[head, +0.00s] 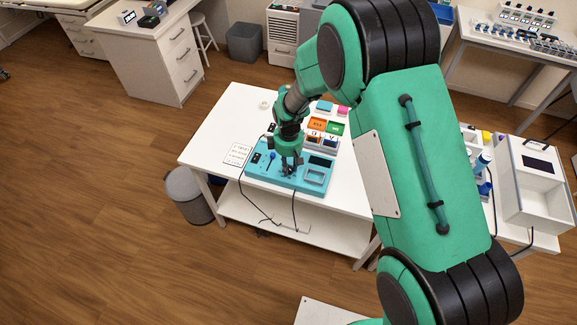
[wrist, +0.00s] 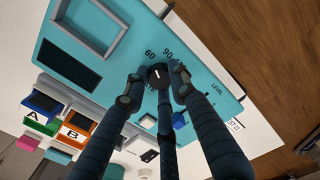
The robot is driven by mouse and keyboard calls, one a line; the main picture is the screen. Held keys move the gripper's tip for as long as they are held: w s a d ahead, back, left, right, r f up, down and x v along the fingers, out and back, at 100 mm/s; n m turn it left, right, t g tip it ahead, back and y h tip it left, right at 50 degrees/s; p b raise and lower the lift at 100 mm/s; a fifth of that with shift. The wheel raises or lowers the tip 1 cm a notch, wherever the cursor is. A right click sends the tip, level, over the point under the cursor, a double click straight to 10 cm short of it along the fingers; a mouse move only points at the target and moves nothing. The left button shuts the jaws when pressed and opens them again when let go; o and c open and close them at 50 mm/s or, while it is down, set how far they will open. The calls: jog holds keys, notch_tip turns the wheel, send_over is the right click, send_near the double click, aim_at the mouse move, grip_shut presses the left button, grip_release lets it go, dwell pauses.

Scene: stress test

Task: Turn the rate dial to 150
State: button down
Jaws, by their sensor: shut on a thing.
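The rate dial (wrist: 158,73) is a small black round knob with a white pointer line, on a turquoise panel (wrist: 105,14). In the wrist view the numbers 60 and 90 show beside it on the panel; other markings are hidden by my fingers. The pointer line lies near the 60 and 90 side, but I cannot read an exact value. My gripper (wrist: 156,84) is shut on the dial, its dark fingertips around the knob. In the head view my gripper (head: 290,167) reaches down onto the turquoise panel (head: 258,173), and the dial is hidden there.
The panel also has a dark display (wrist: 68,64), a raised grey frame (wrist: 92,28) and a blue control (wrist: 179,120). A grey bin (head: 187,195) stands left of the table.

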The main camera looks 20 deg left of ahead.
jog(key=m, duration=0.6)
jog(key=shift+m+p, duration=0.3)
jog(key=shift+p, duration=0.05)
jog(key=m, duration=0.3)
jog(key=shift+r+m, duration=0.1)
jog(key=shift+m, duration=0.2)
jog(key=m, duration=0.3)
jog(key=shift+m+p, duration=0.3)
jog(key=m, duration=1)
jog(key=shift+m, duration=0.4)
jog(key=shift+w, duration=0.1)
jog(key=c, duration=1.4)
grip_release()
jog(key=shift+c, duration=0.2)
